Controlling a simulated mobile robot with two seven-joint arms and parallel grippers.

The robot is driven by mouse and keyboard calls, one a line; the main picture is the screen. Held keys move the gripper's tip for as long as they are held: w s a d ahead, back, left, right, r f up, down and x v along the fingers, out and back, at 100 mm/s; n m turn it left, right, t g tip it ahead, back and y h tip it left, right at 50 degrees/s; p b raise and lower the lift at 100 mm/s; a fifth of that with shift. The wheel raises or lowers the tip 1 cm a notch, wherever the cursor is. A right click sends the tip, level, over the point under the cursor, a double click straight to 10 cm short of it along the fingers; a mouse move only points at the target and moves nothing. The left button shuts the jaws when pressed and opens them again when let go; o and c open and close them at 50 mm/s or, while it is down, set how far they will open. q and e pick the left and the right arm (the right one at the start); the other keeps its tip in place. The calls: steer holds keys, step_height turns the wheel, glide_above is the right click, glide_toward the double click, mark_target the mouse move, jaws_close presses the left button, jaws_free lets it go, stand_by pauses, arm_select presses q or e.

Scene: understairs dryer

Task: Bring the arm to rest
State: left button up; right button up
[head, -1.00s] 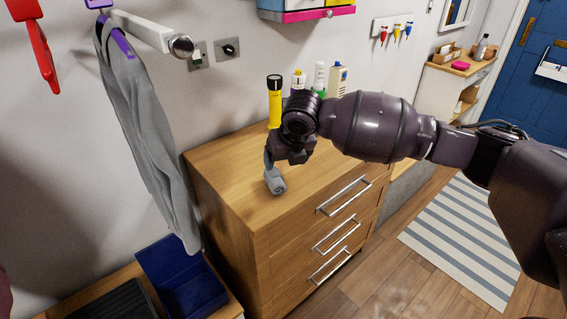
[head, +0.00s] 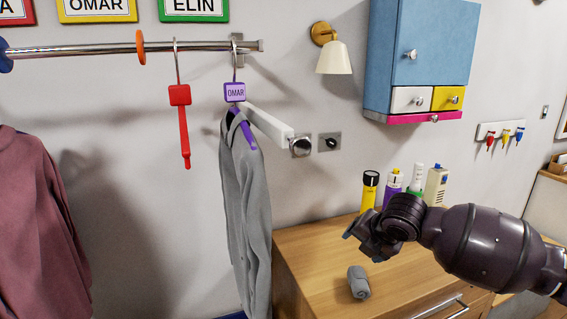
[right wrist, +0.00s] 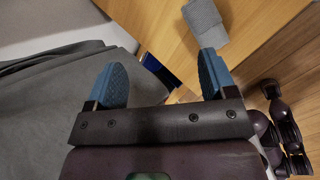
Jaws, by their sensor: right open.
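My right arm comes in from the right in the head view, and its gripper (head: 362,238) hangs above the left part of the wooden dresser top. In the right wrist view the right gripper (right wrist: 163,74) has its two blue fingers wide apart with nothing between them. A small rolled grey cloth (head: 358,282) lies on the dresser top, below and apart from the gripper. The grey cloth also shows in the right wrist view (right wrist: 205,20), beyond the right finger. My left gripper is in neither view.
A grey garment (head: 245,210) on a purple OMAR hanger hangs close left of the gripper. A white arm with a knob (head: 272,127) sticks out above. Bottles and a yellow torch (head: 368,190) stand at the dresser's (head: 310,262) back. A blue cabinet (head: 420,45) hangs above.

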steer(key=a+r+m+t+y, duration=0.2)
steer(key=a+m+t+y, duration=0.4)
steer(key=m, duration=0.4)
steer(key=s+d+f+m+h, duration=0.3)
steer(key=s+d+f+m, duration=0.2)
steer(key=s+f, duration=0.5)
steer(key=s+d+f+m+g+h, duration=0.1)
steer(key=s+d+f+m+h, duration=0.1)
steer(key=s+d+f+m, duration=0.2)
steer(key=s+d+f+m+g+h, duration=0.1)
steer(key=s+d+f+m+h, duration=0.2)
steer(key=s+f+m, duration=0.6)
steer(key=s+d+f, duration=0.2)
steer(key=s+f, duration=0.6)
steer(key=s, duration=0.4)
steer(key=shift+s+d+h, duration=0.15)
steer(key=shift+d+h, duration=0.15)
steer(key=shift+d, duration=0.05)
